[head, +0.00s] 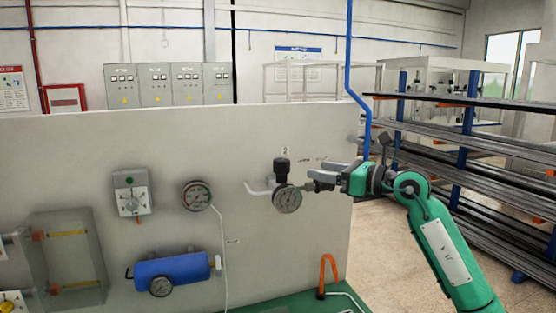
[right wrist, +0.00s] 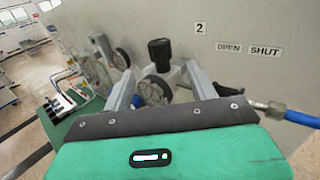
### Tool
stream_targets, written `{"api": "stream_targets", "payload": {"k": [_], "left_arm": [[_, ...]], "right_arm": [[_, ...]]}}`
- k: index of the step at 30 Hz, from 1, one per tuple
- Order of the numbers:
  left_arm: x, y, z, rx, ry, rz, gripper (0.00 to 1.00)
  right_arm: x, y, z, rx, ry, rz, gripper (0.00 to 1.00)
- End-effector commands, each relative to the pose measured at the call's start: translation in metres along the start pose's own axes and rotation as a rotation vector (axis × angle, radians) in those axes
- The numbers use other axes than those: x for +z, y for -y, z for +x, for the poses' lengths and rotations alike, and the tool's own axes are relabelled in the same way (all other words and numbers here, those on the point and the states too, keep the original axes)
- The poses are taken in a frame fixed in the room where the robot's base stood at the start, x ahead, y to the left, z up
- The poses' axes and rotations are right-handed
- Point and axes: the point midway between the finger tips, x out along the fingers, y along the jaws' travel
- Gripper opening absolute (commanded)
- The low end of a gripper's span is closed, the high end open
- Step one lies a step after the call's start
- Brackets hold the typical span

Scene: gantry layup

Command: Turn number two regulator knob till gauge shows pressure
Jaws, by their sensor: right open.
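The number two regulator is on the grey panel, with a black knob (head: 281,167) on top and a round gauge (head: 287,198) below. In the right wrist view the knob (right wrist: 160,50) stands upright beyond the fingertips, roughly between them, and the gauge (right wrist: 153,91) shows lower between the fingers. The gauge's needle is too small to read. My right gripper (head: 314,177) is open and empty, just right of the knob and apart from it in the head view. A "2" label (right wrist: 200,28) is on the panel. My left gripper is not in view.
OPEN (right wrist: 229,48) and SHUT (right wrist: 265,51) labels are right of the regulator. A blue hose (right wrist: 290,115) runs at the right. Another gauge (head: 196,195) and a blue cylinder (head: 180,268) are further left on the panel. A pipe rack (head: 470,150) stands behind my arm.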

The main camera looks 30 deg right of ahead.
Motion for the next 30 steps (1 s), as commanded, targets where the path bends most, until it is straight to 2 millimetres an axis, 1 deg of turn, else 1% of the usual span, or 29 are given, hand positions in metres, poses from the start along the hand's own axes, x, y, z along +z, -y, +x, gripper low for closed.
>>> {"api": "stream_targets", "payload": {"k": [1,3,6,10,15,17,20,24,30], "left_arm": [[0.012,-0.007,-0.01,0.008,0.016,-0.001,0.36],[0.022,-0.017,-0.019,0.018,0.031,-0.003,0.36],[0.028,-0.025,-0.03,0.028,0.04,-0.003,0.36],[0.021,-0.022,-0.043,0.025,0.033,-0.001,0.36],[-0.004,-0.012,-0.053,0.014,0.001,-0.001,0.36],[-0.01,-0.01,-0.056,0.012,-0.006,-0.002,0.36],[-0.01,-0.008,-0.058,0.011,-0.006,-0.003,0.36],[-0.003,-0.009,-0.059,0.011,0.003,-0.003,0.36],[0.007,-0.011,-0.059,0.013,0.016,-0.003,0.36]], "right_arm": [[0.006,-0.001,0.009,0.003,0.002,0.001,0.58],[0.007,0.0,0.022,0.003,0.003,0.004,0.58],[0.008,-0.001,0.044,0.004,0.004,0.003,0.58],[0.007,-0.001,0.072,0.003,0.003,0.004,0.58],[0.005,-0.001,0.1,0.003,0.004,0.004,0.58],[0.004,-0.001,0.107,0.002,0.003,0.003,0.58],[0.003,-0.001,0.115,0.002,0.003,0.001,0.58],[0.001,-0.001,0.119,0.002,0.001,0.001,0.58],[0.0,-0.001,0.119,0.002,0.001,0.0,0.58]]}}
